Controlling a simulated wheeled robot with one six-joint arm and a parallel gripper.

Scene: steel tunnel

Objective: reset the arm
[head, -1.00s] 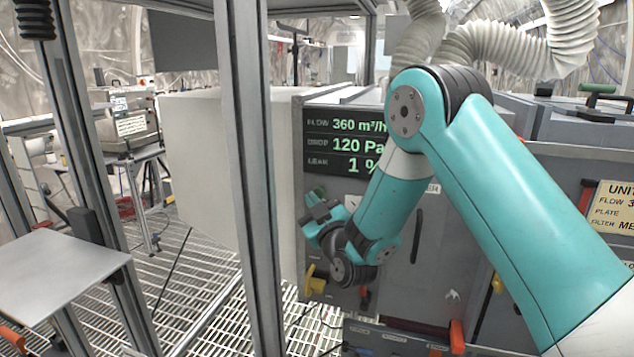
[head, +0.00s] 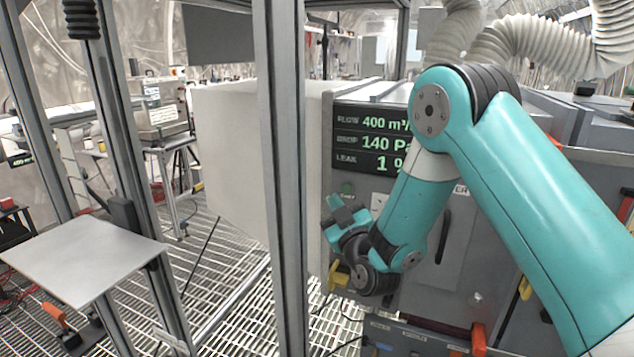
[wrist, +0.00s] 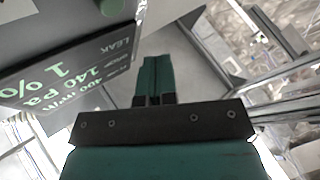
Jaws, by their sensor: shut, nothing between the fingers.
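My teal arm reaches in from the right in the head view and bends down at its elbow. My gripper (head: 340,212) is at the lower end, in front of the grey filter unit (head: 450,245), just left of its front panel. In the wrist view the fingers of my gripper (wrist: 154,78) are together, with nothing between them. The dark display (head: 372,140) on the unit reads flow 400, drop 140 Pa and leak 1 %. The display also shows at the left in the wrist view (wrist: 65,85).
A metal upright (head: 281,150) stands left of my gripper, with a large pale box (head: 230,160) behind it. A grey plate (head: 80,260) is at the lower left. Ribbed white hoses (head: 540,42) run above. The grating floor (head: 225,285) is open between the posts.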

